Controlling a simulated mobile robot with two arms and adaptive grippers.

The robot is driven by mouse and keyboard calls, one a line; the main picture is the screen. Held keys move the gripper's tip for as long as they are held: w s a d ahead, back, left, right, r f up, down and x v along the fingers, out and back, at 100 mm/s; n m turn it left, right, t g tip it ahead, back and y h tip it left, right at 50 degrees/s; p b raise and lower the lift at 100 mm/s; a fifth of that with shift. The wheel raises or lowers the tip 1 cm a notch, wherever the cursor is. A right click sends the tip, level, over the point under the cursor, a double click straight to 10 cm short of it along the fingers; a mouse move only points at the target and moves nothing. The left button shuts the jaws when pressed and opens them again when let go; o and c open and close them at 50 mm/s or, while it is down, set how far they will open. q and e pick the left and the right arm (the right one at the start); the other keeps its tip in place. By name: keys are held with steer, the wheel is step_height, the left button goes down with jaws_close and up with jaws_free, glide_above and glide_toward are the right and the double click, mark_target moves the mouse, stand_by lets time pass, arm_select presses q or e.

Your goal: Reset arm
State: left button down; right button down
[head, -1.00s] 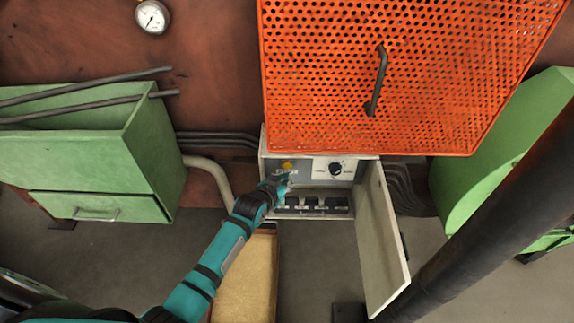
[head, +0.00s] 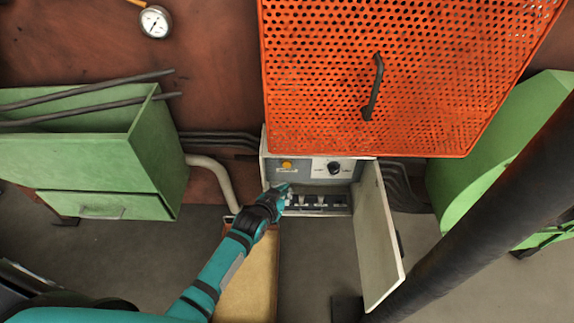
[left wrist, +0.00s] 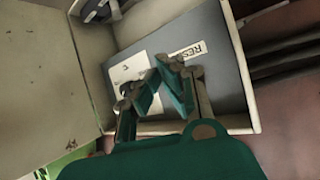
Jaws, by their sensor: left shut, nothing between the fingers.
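A control box (head: 264,172) stands below the orange mesh guard, with its door (head: 378,235) swung open to the right. On its panel are a yellow button (head: 286,165) and a black rotary knob (head: 334,168). A row of dark switches (head: 320,201) runs along the lower part. My left gripper (head: 286,192) is at the box's lower left, below the yellow button. In the left wrist view my left gripper (left wrist: 165,82) is shut and empty in front of the panel, by a label whose visible letters begin "RES" (left wrist: 188,53). My right gripper is not in view.
The orange mesh guard (head: 420,70) with a dark handle (head: 373,88) overhangs the box. A green cabinet (head: 90,150) is at left, with dark bars on it. A dark thick pipe (head: 490,215) crosses at right. A tan block (head: 250,280) lies below the box.

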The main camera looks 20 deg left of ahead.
arm_select(q)
steer(key=shift+f, duration=0.1)
steer(key=s+a+f+g, duration=0.2)
steer(key=s+f+g, duration=0.3)
steer(key=s+f, duration=1.55)
steer(key=s+a+f+g, duration=0.1)
steer(key=s+f, duration=0.3)
steer(key=s, duration=0.5)
steer(key=s+a+f+g+y, duration=0.1)
steer(key=s+f, duration=0.4)
steer(key=s, duration=0.5)
steer(key=s+a+f+g, duration=0.2)
steer(key=s+f+g, duration=0.2)
steer(key=s, duration=0.5)
steer(key=shift+s+a+f+y, duration=0.2)
steer(key=shift+a+f+y, duration=0.05)
steer(key=shift+f+y, duration=0.1)
